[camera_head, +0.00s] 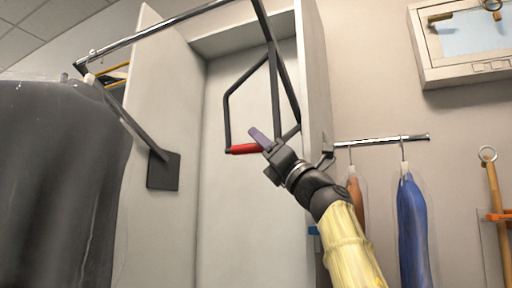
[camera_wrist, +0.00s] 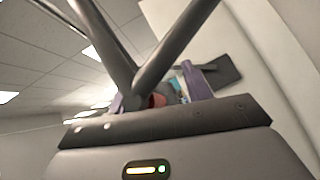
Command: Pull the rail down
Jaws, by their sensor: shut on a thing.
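The pull-down rail is a chrome bar (camera_head: 160,32) high across the wardrobe in the head view, joined to dark side arms. A dark bent handle frame (camera_head: 228,110) hangs from it with a red grip (camera_head: 243,149) at its lower end. My gripper (camera_head: 262,143) is at the right end of the red grip, its purple finger showing there. In the wrist view my gripper (camera_wrist: 158,97) is shut on the red grip (camera_wrist: 157,100), which shows between two purple fingers. Dark arms run up from it. My fingers hide part of the grip.
A dark garment in a clear cover (camera_head: 60,180) hangs at the left by a white wardrobe panel (camera_head: 160,95). At the right, a short chrome rail (camera_head: 375,141) holds covered garments, including a blue one (camera_head: 411,225). A wall box (camera_head: 465,45) is at upper right.

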